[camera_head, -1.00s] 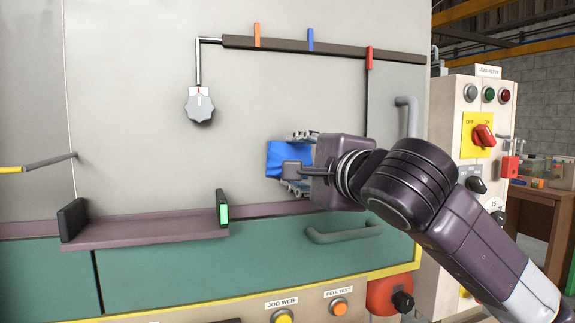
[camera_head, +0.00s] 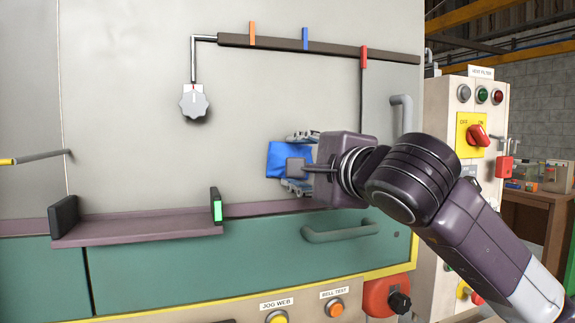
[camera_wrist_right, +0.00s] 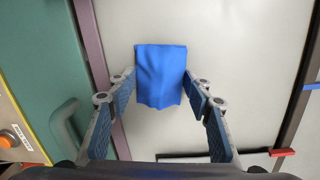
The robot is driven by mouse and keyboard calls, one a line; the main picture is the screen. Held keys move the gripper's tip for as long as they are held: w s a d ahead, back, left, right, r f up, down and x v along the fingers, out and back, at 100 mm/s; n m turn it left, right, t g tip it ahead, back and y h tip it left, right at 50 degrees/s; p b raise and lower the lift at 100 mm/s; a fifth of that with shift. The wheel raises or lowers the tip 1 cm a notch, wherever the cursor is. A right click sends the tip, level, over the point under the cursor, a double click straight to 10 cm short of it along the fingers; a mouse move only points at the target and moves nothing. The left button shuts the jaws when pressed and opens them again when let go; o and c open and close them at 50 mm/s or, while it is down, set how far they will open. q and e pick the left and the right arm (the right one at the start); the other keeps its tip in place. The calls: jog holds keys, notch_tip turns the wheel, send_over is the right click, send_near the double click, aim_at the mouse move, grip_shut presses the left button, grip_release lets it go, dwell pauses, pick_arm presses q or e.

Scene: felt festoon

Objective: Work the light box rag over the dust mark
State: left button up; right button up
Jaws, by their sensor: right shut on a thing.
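The rag is a bright blue cloth (camera_head: 278,157) at the pale upright panel (camera_head: 250,95), right of the middle in the head view. My right gripper (camera_head: 290,163) comes from the right and is shut on the rag. In the right wrist view the rag (camera_wrist_right: 160,72) spans the space between the two fingertips, flat and slightly creased, with the pale panel behind it. I cannot tell whether it touches the panel. No dust mark shows; the rag and gripper cover part of the panel. My left gripper is not in view.
A purple ledge (camera_head: 140,228) with dark end blocks is below left. A grey handle (camera_head: 402,115) is near the panel's right edge. A control cabinet (camera_head: 445,110) stands right.

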jog(key=shift+w+d+f+b, duration=0.2)
jog(key=shift+d, duration=0.35)
jog(key=shift+w+d+f+b, duration=0.15)
jog(key=shift+d+b, duration=0.05)
jog(key=shift+d, duration=0.35)
jog(key=shift+w+d+f, duration=0.1)
jog(key=shift+w+d, duration=0.05)
jog(key=shift+d, duration=0.35)
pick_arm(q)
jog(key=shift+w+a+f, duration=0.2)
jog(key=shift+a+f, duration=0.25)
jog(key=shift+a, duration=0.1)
pick_arm(e)
jog(key=shift+w+d, duration=0.1)
jog(key=shift+d, duration=0.2)
pick_arm(q)
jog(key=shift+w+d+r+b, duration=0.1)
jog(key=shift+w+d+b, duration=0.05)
jog(key=shift+b, duration=0.3)
